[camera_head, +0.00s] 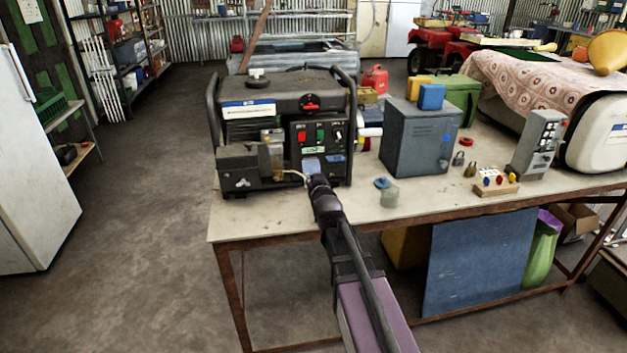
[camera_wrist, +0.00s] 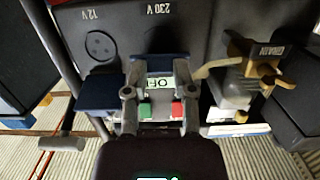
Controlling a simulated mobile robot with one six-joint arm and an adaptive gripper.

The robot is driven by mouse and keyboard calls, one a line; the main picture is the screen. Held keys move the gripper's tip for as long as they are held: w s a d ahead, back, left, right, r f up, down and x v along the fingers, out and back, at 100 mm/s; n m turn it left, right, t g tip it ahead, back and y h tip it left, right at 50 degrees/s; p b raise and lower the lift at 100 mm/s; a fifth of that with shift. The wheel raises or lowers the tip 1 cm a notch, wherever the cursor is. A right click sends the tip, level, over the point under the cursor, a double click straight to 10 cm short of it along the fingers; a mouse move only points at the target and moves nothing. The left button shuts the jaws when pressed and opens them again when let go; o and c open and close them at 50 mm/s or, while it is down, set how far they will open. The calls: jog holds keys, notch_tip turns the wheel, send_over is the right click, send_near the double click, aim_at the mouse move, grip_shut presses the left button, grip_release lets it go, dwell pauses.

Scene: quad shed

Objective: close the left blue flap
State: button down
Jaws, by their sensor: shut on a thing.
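A black generator (camera_head: 280,125) stands on the workbench. On its front panel, the left blue flap (camera_head: 311,166) is at the 230 V outlet, just beyond the tip of my gripper (camera_head: 315,181). In the wrist view, which is upside down, the flap (camera_wrist: 160,64) lies between the fingers of my gripper (camera_wrist: 160,76), which are shut on its sides. The flap stands open; the 230 V outlet (camera_wrist: 172,38) beside it is dark and uncovered. The other blue flap (camera_wrist: 97,92) is also open, beside the uncovered round 12 V socket (camera_wrist: 100,46).
A green switch (camera_wrist: 146,110) and a red switch (camera_wrist: 177,110) are close to the fingers. A brass-coloured lever (camera_wrist: 255,70) is at the side. A grey metal box (camera_head: 415,140) stands right of the generator. The bench front (camera_head: 270,219) is clear.

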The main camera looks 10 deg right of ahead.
jog(key=shift+c, duration=2.2)
grip_release()
jog(key=shift+r+g+p, duration=0.3)
jog(key=shift+p, duration=0.3)
